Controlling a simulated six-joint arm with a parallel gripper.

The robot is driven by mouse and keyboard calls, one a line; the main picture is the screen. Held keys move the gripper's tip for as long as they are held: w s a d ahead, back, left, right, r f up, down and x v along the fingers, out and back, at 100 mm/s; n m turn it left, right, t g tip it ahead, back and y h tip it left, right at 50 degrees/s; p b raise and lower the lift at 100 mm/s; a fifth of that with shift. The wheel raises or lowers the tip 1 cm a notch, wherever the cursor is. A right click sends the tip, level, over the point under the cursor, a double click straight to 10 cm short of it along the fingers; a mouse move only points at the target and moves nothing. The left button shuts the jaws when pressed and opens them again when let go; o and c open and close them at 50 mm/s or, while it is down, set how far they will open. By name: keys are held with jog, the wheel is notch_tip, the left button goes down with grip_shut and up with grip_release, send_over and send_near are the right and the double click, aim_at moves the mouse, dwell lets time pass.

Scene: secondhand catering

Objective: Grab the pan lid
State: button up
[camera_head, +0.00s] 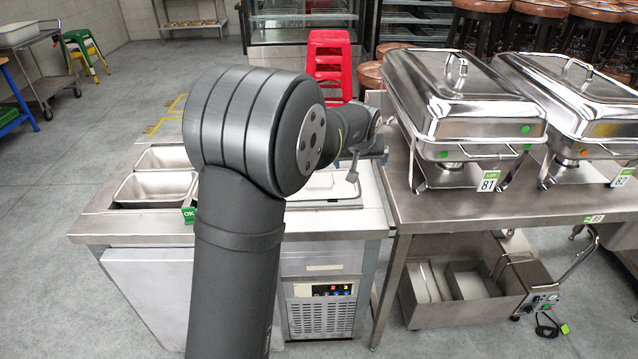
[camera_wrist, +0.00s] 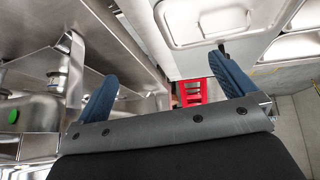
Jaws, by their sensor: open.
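The pan lid (camera_head: 325,187) is a pale metal lid lying on the right part of the steel counter, partly hidden behind my arm in the head view. In the wrist view a lid with a raised rim and a small handle (camera_wrist: 190,38) shows at the upper right, beside the right finger. My gripper (camera_wrist: 163,68) is open, with two blue fingers spread wide and nothing between them. In the head view my gripper is mostly hidden behind my arm, with a small part showing above the lid's right end.
Open steel pans (camera_head: 155,188) sit in the counter left of my arm. A chafing dish (camera_head: 462,100) marked 81 stands on the steel table (camera_head: 420,207) to the right, close to my gripper. Red stacked stools (camera_head: 330,62) stand behind. Open floor lies at the left.

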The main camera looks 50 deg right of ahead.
jog(key=w+a+r+y, duration=0.1)
jog(key=w+a+r, duration=0.1)
jog(key=w, duration=0.3)
jog(key=w+a+r+y, duration=0.1)
jog(key=w+a+r, duration=0.15)
jog(key=w, duration=0.25)
send_near(329, 182)
jog(key=w, duration=0.1)
jog(key=w+a, duration=0.1)
jog(key=w, duration=0.1)
jog(key=shift+w+a+r+n+y, duration=0.2)
jog(key=shift+a+n+y, duration=0.1)
jog(key=shift+n, duration=0.1)
jog(key=shift+d+x, duration=0.15)
jog(key=shift+x, duration=1.2)
jog(key=shift+d+x, duration=0.2)
jog(key=shift+x, duration=1.2)
jog(key=shift+s+r, duration=0.1)
jog(key=c, duration=0.9)
jog(key=shift+c, duration=0.5)
jog(key=shift+r, duration=0.1)
